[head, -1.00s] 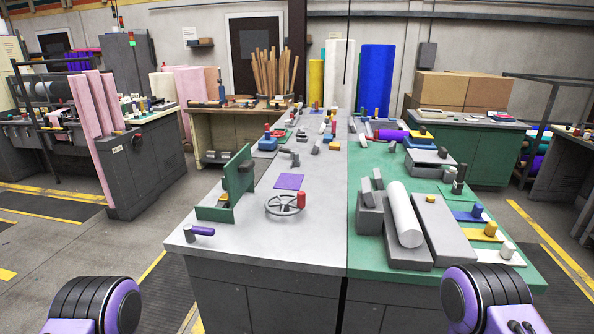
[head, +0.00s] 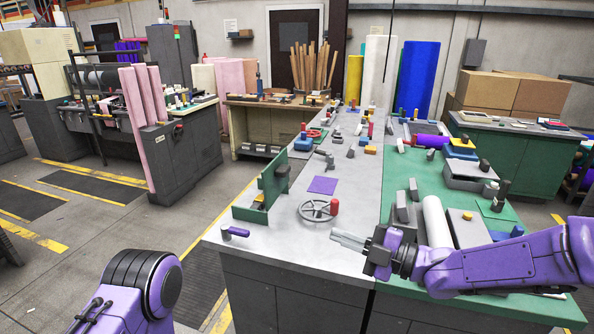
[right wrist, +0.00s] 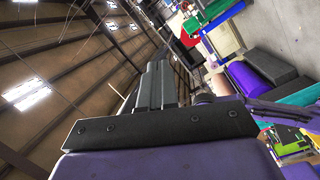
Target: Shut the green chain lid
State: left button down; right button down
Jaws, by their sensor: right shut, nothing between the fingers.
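The green chain lid (head: 272,182) stands raised on edge at the left side of the grey table top, with a dark knob (head: 282,173) on its right face. A low green base (head: 248,214) with a small yellow piece lies at its foot. My right gripper (head: 348,239) reaches in from the right over the front of the table, shut and empty. It is apart from the lid, to its right and nearer me. Its grey fingers also show in the right wrist view (right wrist: 155,88), where the lid cannot be made out. My left gripper is not in view.
A grey handwheel with a red knob (head: 318,210) lies between lid and right gripper. A purple-handled lever (head: 235,231) is at the front left corner. A flat purple sheet (head: 323,185) lies beyond the wheel. A white roll (head: 436,222) and grey blocks stand right.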

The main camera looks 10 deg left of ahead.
aim_at(275, 177)
jog(key=i, duration=1.45)
